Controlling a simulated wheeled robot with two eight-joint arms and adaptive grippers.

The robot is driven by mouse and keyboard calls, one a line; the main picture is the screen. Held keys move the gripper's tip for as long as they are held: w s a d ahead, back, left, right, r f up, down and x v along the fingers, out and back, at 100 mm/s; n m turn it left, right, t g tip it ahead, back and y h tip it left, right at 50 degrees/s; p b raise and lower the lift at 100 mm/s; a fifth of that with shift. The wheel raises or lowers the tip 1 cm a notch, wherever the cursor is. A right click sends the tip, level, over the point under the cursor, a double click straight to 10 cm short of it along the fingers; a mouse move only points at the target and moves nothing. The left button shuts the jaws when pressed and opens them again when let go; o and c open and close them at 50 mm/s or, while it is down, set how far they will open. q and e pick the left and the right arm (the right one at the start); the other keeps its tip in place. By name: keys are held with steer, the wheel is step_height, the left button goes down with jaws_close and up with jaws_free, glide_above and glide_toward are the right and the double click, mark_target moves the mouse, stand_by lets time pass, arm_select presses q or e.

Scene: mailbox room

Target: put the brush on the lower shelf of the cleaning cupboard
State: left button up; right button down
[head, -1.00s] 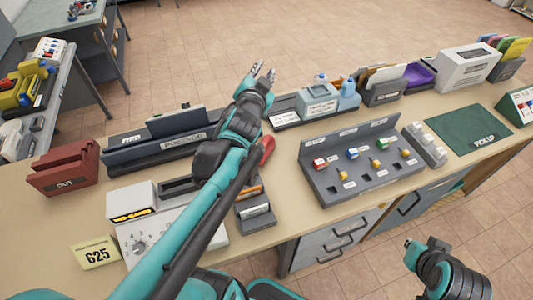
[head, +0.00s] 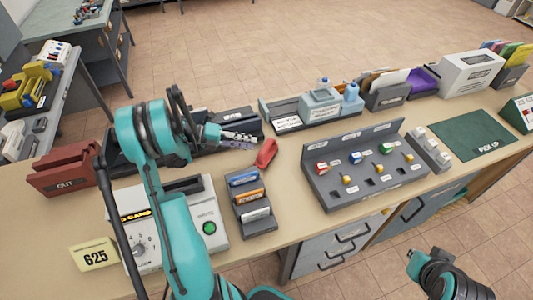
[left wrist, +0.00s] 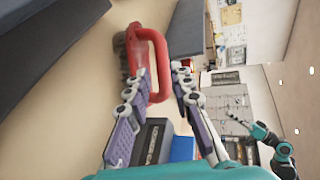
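The red brush (head: 266,152) lies on the counter in the middle of the head view. In the left wrist view it shows as a red loop handle (left wrist: 158,60) with a darker edge at its left. My left gripper (head: 254,141) points right, just left of the brush. Its fingers (left wrist: 160,72) are apart with nothing held; the handle is at the fingertips, and I cannot tell whether they touch. My right gripper (head: 410,248) is low at the right, in front of the counter; its fingers are too small to judge. I cannot make out the cleaning cupboard.
A holder with coloured cards (head: 250,203) stands just in front of the brush. A dark long tray lies behind my gripper. A green mat (head: 474,133) is clear.

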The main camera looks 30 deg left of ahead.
mark_target(266, 144)
arm_select(q)
steer(key=b+x, duration=0.2)
steer(key=x, duration=0.5)
steer(key=shift+d, duration=0.15)
jaws_close()
